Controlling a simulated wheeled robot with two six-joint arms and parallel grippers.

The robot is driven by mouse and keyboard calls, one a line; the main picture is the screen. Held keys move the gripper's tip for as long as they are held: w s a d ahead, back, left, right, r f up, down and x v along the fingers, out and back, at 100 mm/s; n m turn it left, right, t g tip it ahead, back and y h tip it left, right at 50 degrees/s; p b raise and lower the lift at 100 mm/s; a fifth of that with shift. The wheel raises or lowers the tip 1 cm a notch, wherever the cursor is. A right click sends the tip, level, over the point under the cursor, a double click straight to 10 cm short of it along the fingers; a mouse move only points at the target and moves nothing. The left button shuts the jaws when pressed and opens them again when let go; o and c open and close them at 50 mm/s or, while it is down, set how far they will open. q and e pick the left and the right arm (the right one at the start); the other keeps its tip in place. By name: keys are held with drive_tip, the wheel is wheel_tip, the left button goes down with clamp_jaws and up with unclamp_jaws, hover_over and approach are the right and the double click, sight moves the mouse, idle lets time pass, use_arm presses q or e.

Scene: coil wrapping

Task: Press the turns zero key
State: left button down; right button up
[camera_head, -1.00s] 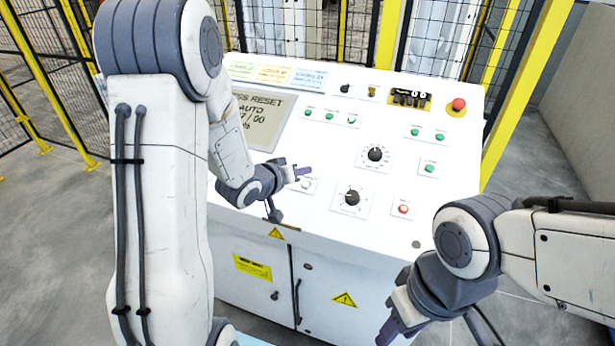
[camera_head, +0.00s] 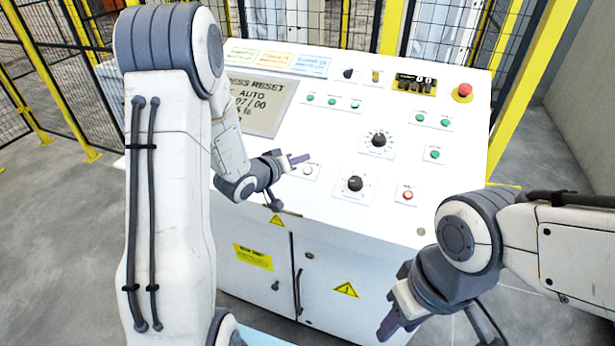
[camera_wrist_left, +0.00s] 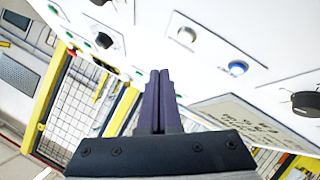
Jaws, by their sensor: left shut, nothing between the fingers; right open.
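The white sloping control panel (camera_head: 330,135) carries several small keys and knobs; their labels are too small to read, so I cannot tell which is the turns zero key. My left gripper (camera_head: 301,158) is shut and empty, over the panel's lower left part. A small white button (camera_head: 308,170) lies just below its fingertips in the head view. In the left wrist view the closed dark fingers (camera_wrist_left: 158,80) point at the panel, with a white round button (camera_wrist_left: 187,34) beyond them to the right. My right gripper (camera_head: 388,328) is open, off the panel at the lower right.
A screen (camera_head: 262,103) showing "PRESS RESET" and "AUTO" is partly behind my left arm. A counter (camera_head: 415,83), a red mushroom button (camera_head: 464,90), green keys (camera_head: 435,154) and black knobs (camera_head: 379,140) share the panel. Yellow-framed fencing (camera_head: 391,30) stands behind.

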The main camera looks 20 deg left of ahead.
use_arm(q)
drive_tip(key=shift+w+f+b, duration=0.3)
drive_tip(key=shift+f+b, duration=0.05)
drive_tip(key=shift+f, duration=0.3)
drive_tip(key=shift+w+f+b, duration=0.3)
drive_tip(key=shift+f+b, duration=0.05)
drive_tip(key=shift+f, duration=0.3)
drive_tip(key=shift+w+f+b, duration=0.3)
drive_tip(key=shift+f+b, duration=0.05)
drive_tip(key=shift+f, duration=0.3)
idle(0.5)
drive_tip(key=shift+w+f, duration=0.15)
drive_tip(key=shift+f, duration=0.2)
drive_tip(key=shift+w+f+b, duration=0.15)
drive_tip(key=shift+f+b, duration=0.2)
drive_tip(key=shift+b, duration=0.15)
idle(0.4)
drive_tip(key=shift+r, duration=0.1)
idle(0.4)
drive_tip(key=shift+s+r+p, duration=0.35)
drive_tip(key=shift+r+p, duration=0.25)
drive_tip(key=r+p, duration=0.1)
drive_tip(key=s+r+p, duration=0.1)
drive_tip(key=r, duration=0.1)
drive_tip(key=s+r+p, duration=0.1)
drive_tip(key=shift+r+p, duration=0.3)
drive_tip(key=shift+p, duration=0.1)
